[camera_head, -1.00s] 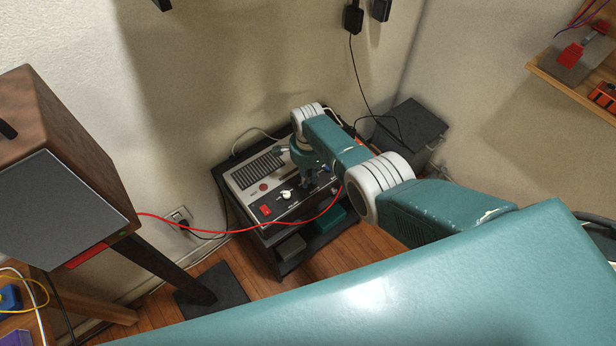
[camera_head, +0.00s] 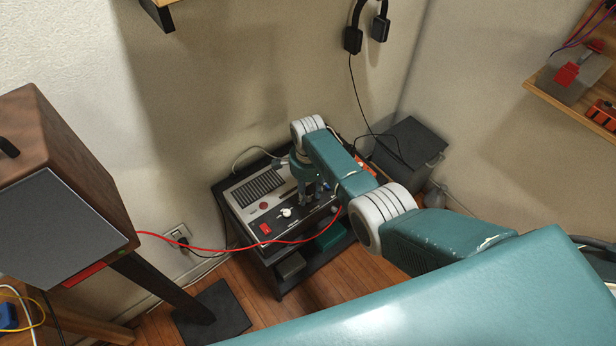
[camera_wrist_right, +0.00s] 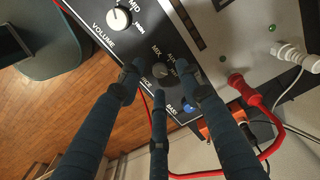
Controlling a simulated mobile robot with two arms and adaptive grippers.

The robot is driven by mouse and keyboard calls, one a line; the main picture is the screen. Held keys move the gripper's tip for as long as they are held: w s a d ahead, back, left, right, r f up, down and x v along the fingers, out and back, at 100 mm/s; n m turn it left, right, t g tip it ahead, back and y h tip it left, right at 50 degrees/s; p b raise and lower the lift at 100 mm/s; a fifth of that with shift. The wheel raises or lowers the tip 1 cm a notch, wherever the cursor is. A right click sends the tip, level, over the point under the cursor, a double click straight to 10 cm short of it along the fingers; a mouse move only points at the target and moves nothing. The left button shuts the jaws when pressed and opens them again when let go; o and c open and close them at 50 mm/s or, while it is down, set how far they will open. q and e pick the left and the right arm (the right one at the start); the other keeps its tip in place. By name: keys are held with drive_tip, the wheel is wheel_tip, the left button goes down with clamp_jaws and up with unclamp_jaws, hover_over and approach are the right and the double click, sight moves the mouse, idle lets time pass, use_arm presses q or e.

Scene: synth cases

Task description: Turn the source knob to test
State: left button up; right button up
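The source knob (camera_wrist_right: 161,71) is small and dark, on the black front panel of a console (camera_head: 246,205). In the right wrist view, its label is partly covered by a finger, and MIX and AUX show by it. My right gripper (camera_wrist_right: 157,84) has its fingertips spread around this knob; I cannot tell if they touch it. In the head view my right gripper (camera_head: 309,198) is over the right part of the console, and it hides the source knob. My left gripper is not in view.
A white volume knob (camera_wrist_right: 118,18) and a blue bass knob (camera_wrist_right: 184,106) flank the source knob. A red plug (camera_wrist_right: 246,92) and a white plug (camera_wrist_right: 294,54) are close by. A red cable (camera_head: 215,248) runs leftward to a wooden speaker (camera_head: 70,190). A dark box (camera_head: 410,145) stands behind at right.

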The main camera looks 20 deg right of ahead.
sight(308, 199)
wheel_tip(308, 199, up, 10)
drive_tip(key=shift+f, duration=0.2)
drive_tip(key=shift+f, duration=0.1)
idle(0.4)
